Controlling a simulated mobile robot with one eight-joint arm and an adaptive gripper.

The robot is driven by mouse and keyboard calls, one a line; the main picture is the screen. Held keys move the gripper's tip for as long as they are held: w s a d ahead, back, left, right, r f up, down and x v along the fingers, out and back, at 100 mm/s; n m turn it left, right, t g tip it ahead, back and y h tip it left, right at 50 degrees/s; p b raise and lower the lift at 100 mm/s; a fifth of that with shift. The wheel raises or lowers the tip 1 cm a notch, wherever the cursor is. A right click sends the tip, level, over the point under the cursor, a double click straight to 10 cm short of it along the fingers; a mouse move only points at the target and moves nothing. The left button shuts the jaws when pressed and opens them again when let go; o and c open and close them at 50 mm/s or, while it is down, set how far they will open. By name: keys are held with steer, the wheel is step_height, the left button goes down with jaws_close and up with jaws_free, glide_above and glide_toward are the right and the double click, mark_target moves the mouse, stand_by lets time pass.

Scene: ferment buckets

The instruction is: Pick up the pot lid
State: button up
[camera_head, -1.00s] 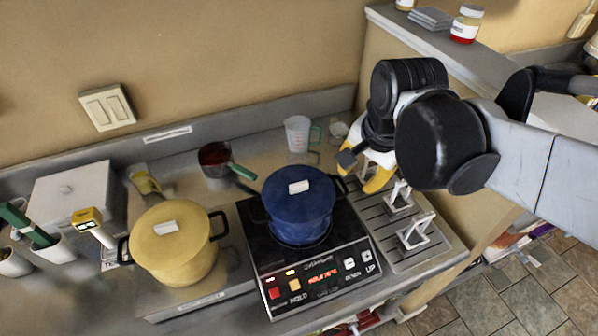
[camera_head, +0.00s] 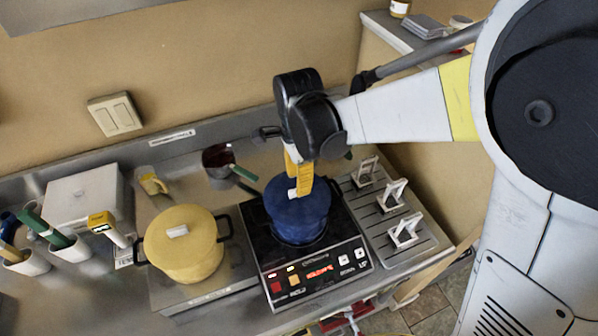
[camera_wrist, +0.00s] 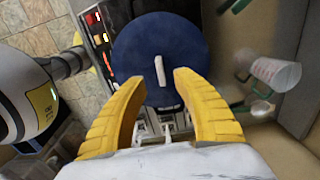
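The blue pot (camera_head: 299,222) stands on the black induction cooker, with its blue lid on top. In the wrist view the round blue lid (camera_wrist: 135,40) fills the upper middle, its white handle (camera_wrist: 159,70) in the gap between my fingertips. My gripper (camera_head: 300,190) is over the lid, its yellow fingers pointing down at the handle. In the wrist view my gripper (camera_wrist: 168,78) has its fingers apart on either side of the handle; I see no contact. A yellow pot (camera_head: 188,262) with its own yellow lid (camera_head: 180,222) stands to the left.
The induction cooker (camera_head: 318,272) has a lit display. A drying rack (camera_head: 390,215) with white holders is on the right. A dark red saucepan (camera_head: 218,158) with a green handle is behind. A measuring cup (camera_wrist: 275,72) shows in the wrist view. A white box (camera_head: 82,192) is at left.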

mark_target(280, 200)
step_height(280, 200, down, 4)
steer(key=shift+a+f, duration=0.15)
steer(key=shift+f, duration=0.05)
jaws_close()
steer(key=shift+r, duration=0.15)
